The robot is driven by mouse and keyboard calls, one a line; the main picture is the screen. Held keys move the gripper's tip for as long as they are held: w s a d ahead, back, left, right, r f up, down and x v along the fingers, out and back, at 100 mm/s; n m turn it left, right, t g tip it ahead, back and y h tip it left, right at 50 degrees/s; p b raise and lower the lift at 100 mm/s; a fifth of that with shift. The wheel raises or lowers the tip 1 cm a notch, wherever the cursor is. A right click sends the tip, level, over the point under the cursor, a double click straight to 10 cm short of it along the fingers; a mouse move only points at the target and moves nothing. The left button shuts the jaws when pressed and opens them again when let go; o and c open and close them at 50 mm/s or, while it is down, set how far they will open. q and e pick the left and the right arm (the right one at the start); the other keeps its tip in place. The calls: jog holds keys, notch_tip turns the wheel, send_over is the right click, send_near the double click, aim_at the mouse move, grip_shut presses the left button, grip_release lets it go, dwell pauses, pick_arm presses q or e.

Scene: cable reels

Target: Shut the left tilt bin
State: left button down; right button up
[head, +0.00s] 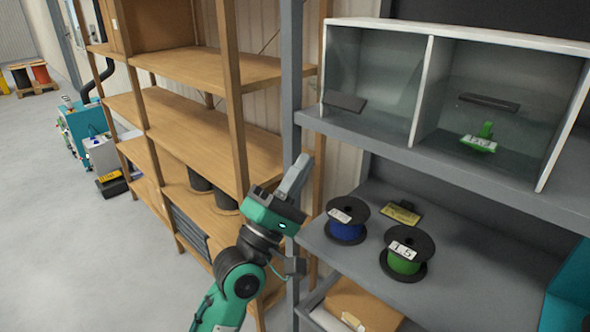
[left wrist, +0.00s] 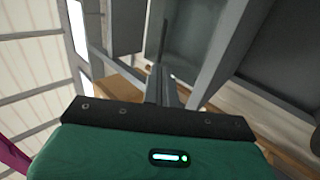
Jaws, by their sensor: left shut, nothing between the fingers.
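The left tilt bin (head: 372,75) is the left compartment of a white-framed unit on the upper grey shelf. It has a clear, greyish front with a dark handle strip (head: 345,102). I cannot tell from this angle how far its front is tilted. The right tilt bin (head: 500,78) beside it has a similar dark strip and a green item with a white label. My left gripper (head: 299,170) is shut and empty, pointing up, below and left of the left bin, apart from it. Its fingers also show in the left wrist view (left wrist: 164,85). My right gripper is out of view.
A grey rack post (head: 291,75) stands just behind my left gripper. The lower grey shelf (head: 470,290) holds a blue reel (head: 347,228), a green reel (head: 405,262) and a yellow-labelled item (head: 401,213). Wooden shelving (head: 205,70) stands left, with open floor (head: 80,260) beyond.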

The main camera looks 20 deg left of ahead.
pick_arm(q)
jog(key=p, duration=0.4)
send_near(345, 97)
notch_tip(345, 97, up, 2)
jog(key=w, duration=0.2)
jog(key=shift+w+d+r, duration=0.5)
jog(key=shift+w+d, duration=0.05)
jog(key=shift+w, duration=0.2)
jog(key=shift+r, duration=0.1)
jog(key=r+p, duration=0.1)
jog(key=w+r+p, duration=0.1)
jog(key=r, duration=0.1)
jog(key=w+d+r+p, duration=0.1)
jog(key=p, duration=0.1)
jog(key=shift+w+r, duration=0.25)
jog(key=shift+r, duration=0.1)
jog(key=shift+w+d+r, duration=0.15)
jog(key=shift+w+r, duration=0.3)
jog(key=shift+w, duration=0.05)
jog(key=shift+p+x, duration=0.55)
jog(key=shift+x, duration=0.55)
jog(key=shift+w+d+f, duration=0.1)
jog(key=shift+w+f, duration=0.1)
jog(key=shift+w, duration=0.05)
